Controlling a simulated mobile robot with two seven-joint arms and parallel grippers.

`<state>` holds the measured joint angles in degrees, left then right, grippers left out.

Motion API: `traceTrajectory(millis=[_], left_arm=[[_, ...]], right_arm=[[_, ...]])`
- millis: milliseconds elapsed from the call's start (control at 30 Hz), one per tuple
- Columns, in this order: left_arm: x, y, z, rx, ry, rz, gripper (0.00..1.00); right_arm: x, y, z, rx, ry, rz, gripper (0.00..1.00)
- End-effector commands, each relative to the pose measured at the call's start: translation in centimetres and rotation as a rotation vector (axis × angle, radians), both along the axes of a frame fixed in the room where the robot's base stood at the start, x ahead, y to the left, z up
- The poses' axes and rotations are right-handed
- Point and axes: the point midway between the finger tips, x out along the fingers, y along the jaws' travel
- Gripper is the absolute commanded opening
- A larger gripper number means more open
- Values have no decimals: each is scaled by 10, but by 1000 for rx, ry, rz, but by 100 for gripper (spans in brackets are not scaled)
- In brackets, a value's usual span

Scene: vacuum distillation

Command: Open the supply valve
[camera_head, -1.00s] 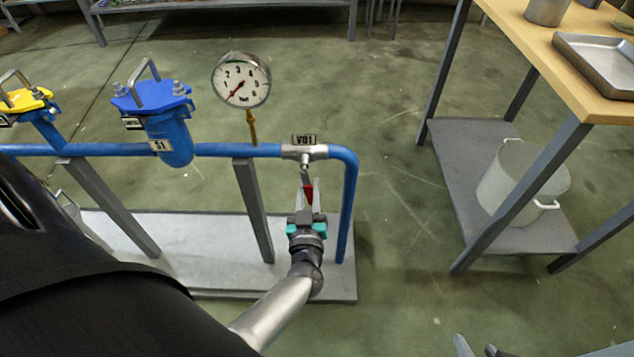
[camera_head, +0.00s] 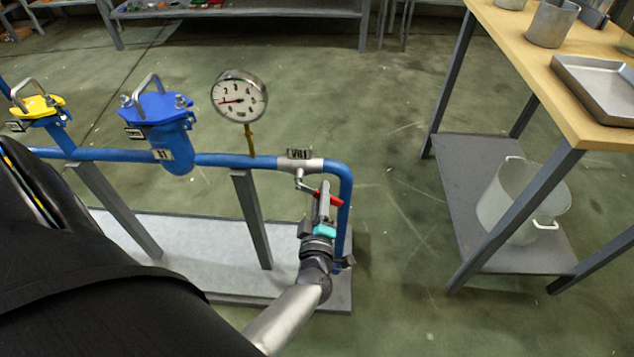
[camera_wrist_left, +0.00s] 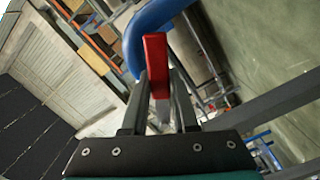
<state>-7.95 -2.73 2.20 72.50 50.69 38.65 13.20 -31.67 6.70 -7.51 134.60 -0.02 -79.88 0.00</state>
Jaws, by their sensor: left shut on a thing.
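The supply valve, tagged V01 (camera_head: 301,155), sits on the blue pipe (camera_head: 232,160) just left of its downward bend. Its red-tipped lever (camera_head: 335,200) slants down and to the right from the valve body. My left gripper (camera_head: 323,200) is shut on the red lever, reaching up from below beside the vertical pipe. In the left wrist view the red lever end (camera_wrist_left: 156,62) stands between the two dark fingers (camera_wrist_left: 160,100). My right gripper is not in view.
A round pressure gauge (camera_head: 239,96) stands on the pipe left of the valve. A blue filter housing (camera_head: 160,115) and a yellow-topped one (camera_head: 38,108) are further left. A wooden-topped table (camera_head: 530,50) with a pot (camera_head: 520,200) on its lower shelf stands right. Floor between is clear.

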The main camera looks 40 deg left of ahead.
Motion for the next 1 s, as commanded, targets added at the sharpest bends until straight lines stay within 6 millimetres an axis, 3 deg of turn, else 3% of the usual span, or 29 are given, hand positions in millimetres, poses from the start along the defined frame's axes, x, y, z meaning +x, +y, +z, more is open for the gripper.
traceTrajectory(millis=[400,933,967,1000], left_arm=[[3,-5,10,-157,-95,-2,0],[3,-5,11,-174,-106,-1,0],[3,-5,11,-174,-106,-1,30],[3,-5,11,-173,-106,-1,34]], right_arm=[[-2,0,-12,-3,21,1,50],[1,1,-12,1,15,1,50],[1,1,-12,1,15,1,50],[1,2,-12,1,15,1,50]])
